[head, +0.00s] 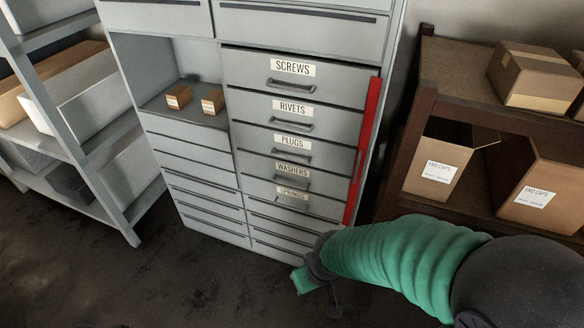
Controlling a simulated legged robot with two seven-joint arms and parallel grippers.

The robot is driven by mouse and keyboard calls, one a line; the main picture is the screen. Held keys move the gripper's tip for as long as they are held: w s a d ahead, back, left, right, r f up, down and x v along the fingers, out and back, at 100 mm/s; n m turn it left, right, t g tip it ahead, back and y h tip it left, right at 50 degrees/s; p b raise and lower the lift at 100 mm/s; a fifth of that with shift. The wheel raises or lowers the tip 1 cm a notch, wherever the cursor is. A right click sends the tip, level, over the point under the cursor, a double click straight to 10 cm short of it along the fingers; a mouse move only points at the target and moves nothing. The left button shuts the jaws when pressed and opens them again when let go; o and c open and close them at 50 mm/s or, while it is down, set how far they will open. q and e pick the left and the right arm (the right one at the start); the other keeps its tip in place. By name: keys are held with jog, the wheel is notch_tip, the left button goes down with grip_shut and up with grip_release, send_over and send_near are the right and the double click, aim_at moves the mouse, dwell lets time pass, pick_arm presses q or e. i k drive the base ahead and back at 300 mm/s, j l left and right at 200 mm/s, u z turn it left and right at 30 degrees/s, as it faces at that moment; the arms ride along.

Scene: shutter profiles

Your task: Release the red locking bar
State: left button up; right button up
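The red locking bar (364,150) stands upright along the right edge of the grey drawer cabinet, beside the labelled drawers. It runs from the SCREWS drawer (299,76) down past the SPRINGS drawer (292,197). The bar appears flat against the drawer fronts. My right arm, in a green sleeve, comes in from the lower right. My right gripper (318,285) is low, below and left of the bar's lower end, apart from the bar. Its fingers are small and angled away, so their opening is unclear. My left gripper is out of view.
Two small boxes (179,96) (213,101) sit in the cabinet's open bay. A grey shelf rack (97,160) stands at left. A brown shelf (421,98) with cardboard boxes (437,165) stands close to the bar's right. Dark floor (160,275) is clear in front.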

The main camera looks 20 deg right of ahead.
aim_at(375, 83)
jog(key=z, duration=1.3)
